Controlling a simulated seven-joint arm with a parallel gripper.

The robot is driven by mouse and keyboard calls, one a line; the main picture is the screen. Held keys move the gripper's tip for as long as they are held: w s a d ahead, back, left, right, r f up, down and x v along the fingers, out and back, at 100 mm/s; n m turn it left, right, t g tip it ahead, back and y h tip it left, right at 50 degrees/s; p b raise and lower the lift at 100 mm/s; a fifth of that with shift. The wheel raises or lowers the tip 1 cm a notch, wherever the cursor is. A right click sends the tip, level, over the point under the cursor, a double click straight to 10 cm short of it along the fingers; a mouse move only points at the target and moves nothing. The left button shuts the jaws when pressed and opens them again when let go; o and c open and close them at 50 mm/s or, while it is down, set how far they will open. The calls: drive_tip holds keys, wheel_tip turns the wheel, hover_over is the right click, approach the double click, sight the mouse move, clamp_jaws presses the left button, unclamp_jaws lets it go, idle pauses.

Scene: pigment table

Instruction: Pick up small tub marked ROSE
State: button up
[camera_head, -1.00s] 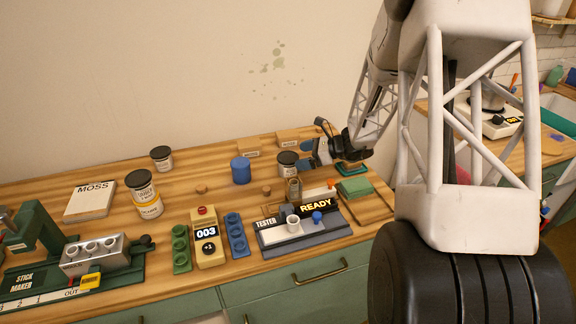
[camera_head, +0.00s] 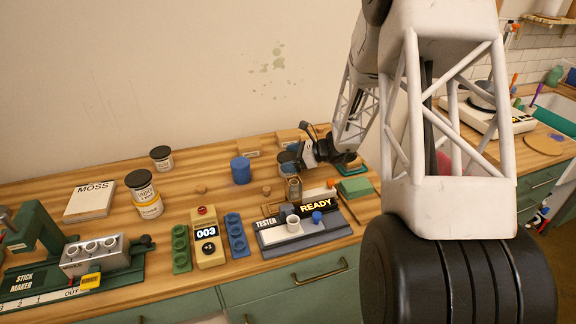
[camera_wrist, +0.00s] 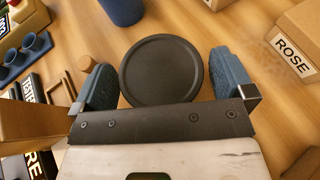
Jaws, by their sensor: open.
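A small tub with a black lid (camera_wrist: 162,70) lies between my open jaws in the wrist view, seen from above. Its side label is hidden there. In the head view the tub (camera_head: 286,159) stands at the back of the table, partly covered by my gripper (camera_head: 300,163). My gripper (camera_wrist: 165,80) has one blue finger on each side of the lid, with a small gap visible at both sides. A tan box marked ROSE (camera_wrist: 292,55) is at the right of the wrist view, beside the tub.
A blue cylinder (camera_head: 240,170) stands left of the tub. A green block (camera_head: 355,187) is to the right.

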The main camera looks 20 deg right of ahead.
sight(290, 157)
drive_tip(key=c, duration=0.9)
drive_tip(key=shift+r, duration=0.15)
drive_tip(key=shift+r, duration=4.9)
